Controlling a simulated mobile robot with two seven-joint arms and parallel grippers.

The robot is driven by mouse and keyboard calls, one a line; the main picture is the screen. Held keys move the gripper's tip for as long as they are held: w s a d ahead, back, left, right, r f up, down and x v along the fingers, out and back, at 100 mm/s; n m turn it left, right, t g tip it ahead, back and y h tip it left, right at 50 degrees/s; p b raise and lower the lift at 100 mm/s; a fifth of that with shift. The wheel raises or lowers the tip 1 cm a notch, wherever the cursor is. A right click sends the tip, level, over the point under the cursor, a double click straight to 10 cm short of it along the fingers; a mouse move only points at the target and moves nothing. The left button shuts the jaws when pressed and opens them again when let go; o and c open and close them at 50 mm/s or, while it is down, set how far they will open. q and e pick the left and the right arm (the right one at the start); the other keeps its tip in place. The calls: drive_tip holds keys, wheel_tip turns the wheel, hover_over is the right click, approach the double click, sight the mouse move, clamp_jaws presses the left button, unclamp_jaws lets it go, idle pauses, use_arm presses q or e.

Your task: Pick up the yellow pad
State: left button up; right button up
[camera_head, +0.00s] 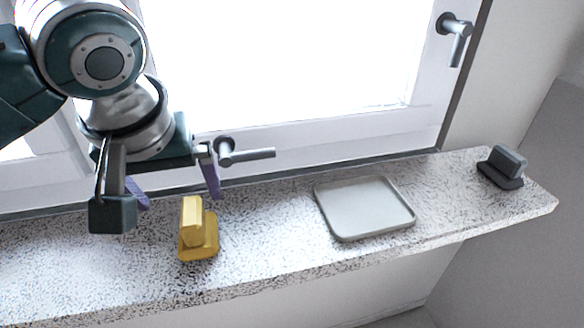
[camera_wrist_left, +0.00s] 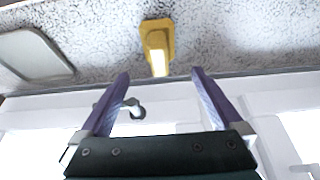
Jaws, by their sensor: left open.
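The yellow pad (camera_head: 197,238) stands on the speckled window sill in the head view, a flat base with a raised grip block. My left gripper (camera_head: 178,192) is open above and behind it, towards the window, with its purple fingers apart and nothing between them. In the left wrist view the yellow pad (camera_wrist_left: 156,42) shows beyond the fingertips, roughly centred between the two fingers of my left gripper (camera_wrist_left: 160,74). The gripper and the pad look apart. My right gripper is not in view.
A grey tray (camera_head: 330,226) lies on the sill (camera_head: 270,247) to the right of the pad. A dark grey pad (camera_head: 502,167) stands at the sill's right end. A window handle (camera_head: 245,153) juts out behind the sill, close to my left gripper. The sill's front edge drops off.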

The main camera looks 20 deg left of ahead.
sight(187, 212)
use_arm(q)
drive_tip(key=x, duration=0.5)
drive_tip(key=shift+a+b, duration=0.15)
drive_tip(key=shift+b, duration=0.2)
drive_tip(key=b+x, duration=0.1)
drive_tip(key=x, duration=0.4)
drive_tip(key=shift+f, duration=0.15)
drive_tip(key=shift+d, duration=0.25)
drive_tip(key=c, duration=1.3)
